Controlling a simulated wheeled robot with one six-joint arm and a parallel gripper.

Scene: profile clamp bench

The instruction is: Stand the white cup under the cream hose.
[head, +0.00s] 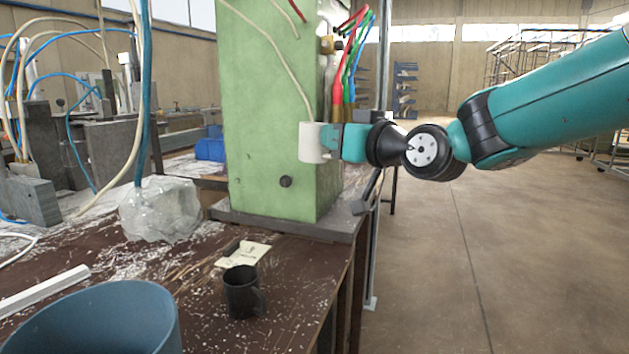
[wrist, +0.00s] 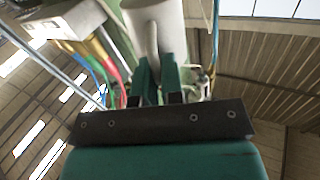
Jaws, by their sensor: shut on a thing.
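The white cup (head: 312,143) is upright in the air before the green column's face, well above the bench. My gripper (head: 332,138) comes from the right and is shut on the cup's handle side. In the wrist view my gripper's fingers (wrist: 160,84) close around the cup's pale handle (wrist: 152,38), with the cup's body (wrist: 155,12) beyond. The cream hose (head: 286,62) hangs down the column's face, and its lower end meets the cup's top edge in the head view. I cannot tell whether that end is inside the cup or behind it.
The green column (head: 270,188) stands on a grey base plate on the brown bench (head: 190,275). A dark mug (head: 242,292), paper (head: 243,254), a blue bucket (head: 95,322) and a clear plastic bag (head: 160,210) are on the bench. Red, green and blue hoses (head: 352,65) hang right of the column.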

